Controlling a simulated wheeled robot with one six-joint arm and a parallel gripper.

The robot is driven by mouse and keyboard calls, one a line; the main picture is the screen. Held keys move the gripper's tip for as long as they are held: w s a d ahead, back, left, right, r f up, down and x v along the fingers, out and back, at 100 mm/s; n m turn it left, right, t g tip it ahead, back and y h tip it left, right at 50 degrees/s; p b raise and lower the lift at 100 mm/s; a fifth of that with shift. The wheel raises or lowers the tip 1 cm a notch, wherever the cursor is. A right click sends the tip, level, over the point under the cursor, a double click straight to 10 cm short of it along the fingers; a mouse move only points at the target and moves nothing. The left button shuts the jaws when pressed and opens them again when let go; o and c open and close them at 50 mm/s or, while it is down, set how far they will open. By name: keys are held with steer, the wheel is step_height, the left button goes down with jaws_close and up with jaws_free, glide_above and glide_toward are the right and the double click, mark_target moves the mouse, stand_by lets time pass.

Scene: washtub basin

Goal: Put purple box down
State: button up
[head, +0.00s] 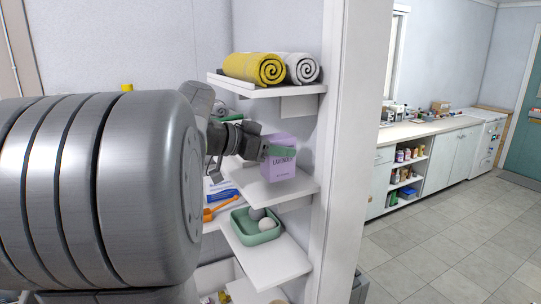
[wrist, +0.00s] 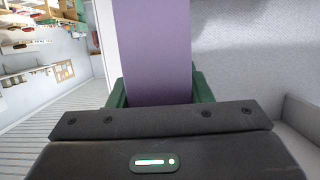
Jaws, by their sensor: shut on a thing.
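The purple box (head: 279,163), with dark lettering reading "LAVENDER", is upright at a white shelf (head: 285,190) in the head view. Its base looks at or just over the shelf surface; I cannot tell whether it touches. My gripper (head: 279,150) is shut on the box, with a green finger across its upper front. In the wrist view the purple box (wrist: 155,50) fills the space between the green fingers of my gripper (wrist: 156,92). The box's far side is hidden.
A shelf above holds a yellow rolled towel (head: 255,68) and a white rolled towel (head: 302,68). A shelf below holds a green tray (head: 256,236) with round items. A white upright panel (head: 345,130) stands close right. An orange-handled item (head: 215,209) lies left.

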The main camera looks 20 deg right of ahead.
steer(key=shift+d+f, duration=0.2)
steer(key=shift+f, duration=0.9)
steer(key=shift+f, duration=0.1)
steer(key=o, duration=1.1)
steer(key=shift+f, duration=0.1)
steer(key=shift+a+r, duration=0.2)
steer(key=b+v, duration=0.1)
steer(key=v, duration=1)
steer(key=shift+a+r+b, duration=0.15)
steer(key=shift+a+b, duration=0.2)
